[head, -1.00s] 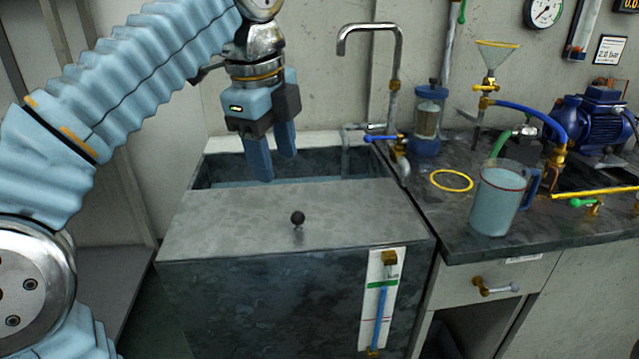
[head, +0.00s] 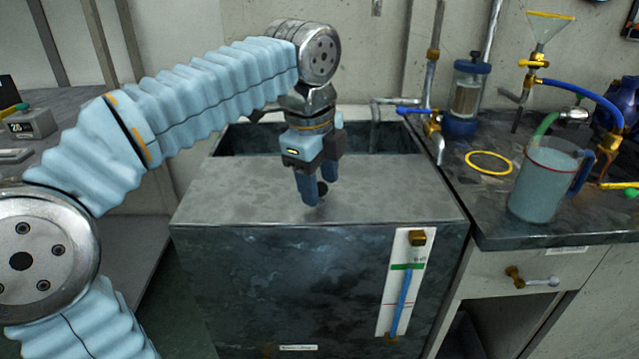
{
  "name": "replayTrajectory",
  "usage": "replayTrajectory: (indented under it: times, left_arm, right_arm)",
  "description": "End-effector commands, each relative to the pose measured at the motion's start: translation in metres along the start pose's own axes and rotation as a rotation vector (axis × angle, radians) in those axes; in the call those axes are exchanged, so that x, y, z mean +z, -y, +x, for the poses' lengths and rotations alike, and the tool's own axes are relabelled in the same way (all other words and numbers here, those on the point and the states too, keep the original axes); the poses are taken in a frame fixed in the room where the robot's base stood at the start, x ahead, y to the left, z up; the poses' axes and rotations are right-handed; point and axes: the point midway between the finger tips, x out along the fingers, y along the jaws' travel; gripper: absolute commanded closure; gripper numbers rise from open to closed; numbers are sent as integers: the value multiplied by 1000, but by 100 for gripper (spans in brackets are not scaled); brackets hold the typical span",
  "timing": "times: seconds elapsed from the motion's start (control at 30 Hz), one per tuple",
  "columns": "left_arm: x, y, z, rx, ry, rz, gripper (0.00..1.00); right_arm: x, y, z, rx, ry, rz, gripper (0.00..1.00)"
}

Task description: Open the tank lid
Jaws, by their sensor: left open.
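The grey metal tank lid (head: 240,195) lies flat over the front and middle of the dark tank (head: 290,275). A dark strip of the tank's inside (head: 245,137) shows open behind it. The lid's small black knob (head: 322,188) is partly hidden by my left gripper (head: 318,192). That gripper points down over the lid with its blue fingers open, right at the knob. I cannot tell whether the fingers touch it or stand around it. My right gripper is not in view.
A level gauge (head: 405,285) is on the tank's front. On the right, the dark counter (head: 490,225) bears a jug of liquid (head: 540,185), a yellow ring (head: 489,163) and a filter (head: 466,100). A blue-handled tap (head: 432,122) stands near the tank's back right corner.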

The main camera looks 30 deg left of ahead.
Motion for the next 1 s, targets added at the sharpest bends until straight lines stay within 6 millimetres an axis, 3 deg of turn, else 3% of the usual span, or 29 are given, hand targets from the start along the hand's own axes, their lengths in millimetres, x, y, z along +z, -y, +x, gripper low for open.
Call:
replayTrajectory:
  times: [0.3, 0.63, 1.0]
  left_arm:
    - [0, 0, 2, 0, 0, 0, 49]
    - [0, 0, 2, 0, 0, 0, 99]
    - [3, -2, 2, 0, 0, -1, 100]
  right_arm:
    - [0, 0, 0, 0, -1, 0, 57]
    - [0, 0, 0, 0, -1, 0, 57]
    - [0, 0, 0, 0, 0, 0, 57]
